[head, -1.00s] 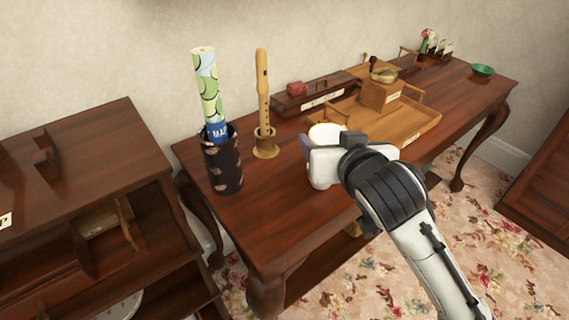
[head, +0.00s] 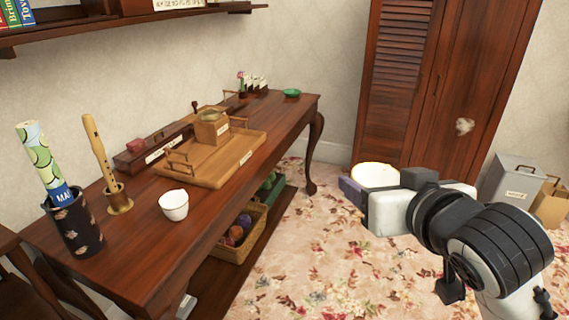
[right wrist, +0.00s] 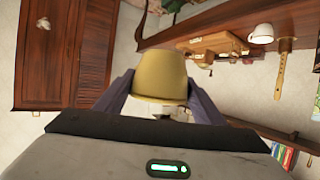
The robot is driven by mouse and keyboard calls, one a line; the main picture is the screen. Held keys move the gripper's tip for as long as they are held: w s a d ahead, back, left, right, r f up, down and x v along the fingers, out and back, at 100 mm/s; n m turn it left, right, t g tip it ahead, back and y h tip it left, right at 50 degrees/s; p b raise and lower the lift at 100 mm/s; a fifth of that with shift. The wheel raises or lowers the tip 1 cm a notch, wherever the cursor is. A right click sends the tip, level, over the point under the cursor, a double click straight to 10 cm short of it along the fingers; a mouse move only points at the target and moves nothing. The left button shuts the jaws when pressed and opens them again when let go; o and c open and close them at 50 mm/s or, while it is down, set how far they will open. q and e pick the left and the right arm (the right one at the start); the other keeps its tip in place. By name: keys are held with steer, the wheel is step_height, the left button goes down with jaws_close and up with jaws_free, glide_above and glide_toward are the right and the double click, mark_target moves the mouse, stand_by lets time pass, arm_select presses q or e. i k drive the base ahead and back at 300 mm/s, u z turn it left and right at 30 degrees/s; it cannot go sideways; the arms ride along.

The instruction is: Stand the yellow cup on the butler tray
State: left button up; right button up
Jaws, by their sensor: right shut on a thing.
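The yellow cup (right wrist: 160,75) is between the two fingers of my right gripper (right wrist: 160,97) in the right wrist view, gripped at its sides. In the head view my right gripper (head: 368,195) is shut on it, and the cup's pale inside and yellow rim (head: 375,172) show, mouth up. The gripper is out over the carpet, right of the table and apart from it. The butler tray (head: 215,172) is a wooden tray with raised handles on the dark table. A wooden box (head: 212,131) stands on it. My left gripper is out of view.
A white cup (head: 174,205) stands on the table before the tray. A recorder in a stand (head: 105,165) and a dark patterned holder (head: 75,225) are at the near left. A green bowl (head: 291,93) is at the far end. A basket (head: 238,238) sits on the lower shelf.

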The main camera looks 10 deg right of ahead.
mark_target(230, 155)
steer(key=z, duration=0.55)
steer(key=k, duration=0.75)
steer(key=z, duration=0.75)
steer(key=i, duration=1.65)
steer(key=u, duration=1.25)
steer(key=i, duration=0.95)
steer(key=u, duration=1.3)
steer(key=i, duration=0.2)
steer(key=u, duration=0.1)
